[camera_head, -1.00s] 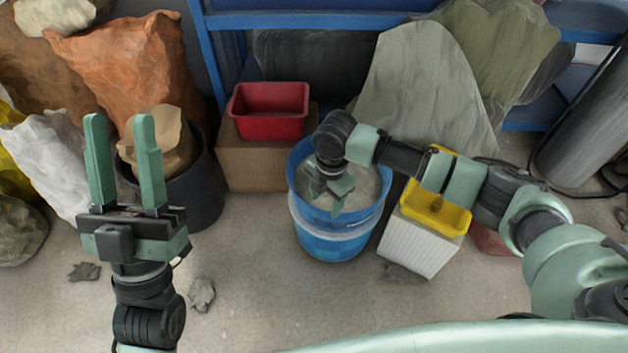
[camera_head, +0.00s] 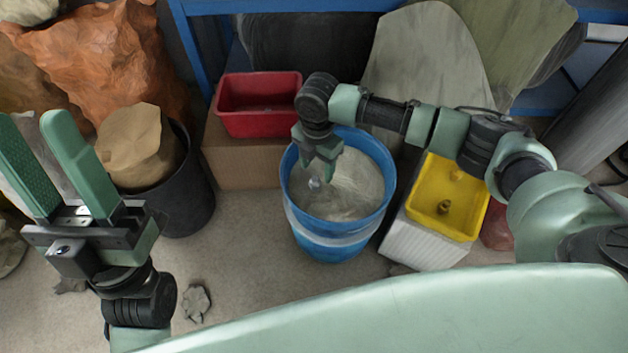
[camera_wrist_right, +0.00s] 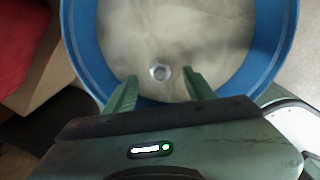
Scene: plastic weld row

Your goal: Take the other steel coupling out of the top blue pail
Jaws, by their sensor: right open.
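The top blue pail (camera_head: 387,201) stands in the middle of the head view, holding pale grey, sand-like material. A small round steel coupling (camera_head: 314,183) sits on that material toward the pail's left side. It also shows in the right wrist view (camera_wrist_right: 160,72), lined up between the fingertips. My right gripper (camera_head: 319,168) points down into the pail, open and empty, with its fingertips close to the coupling; I cannot tell the height gap. My left gripper (camera_head: 33,120) is open and empty at the left, away from the pail.
A red bin (camera_head: 259,124) on a cardboard box (camera_head: 245,168) stands left of the pail. A yellow bin (camera_head: 420,215) with small fittings in it sits on a white box (camera_head: 425,245) to the right. A dark bucket (camera_head: 190,195) is at the left.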

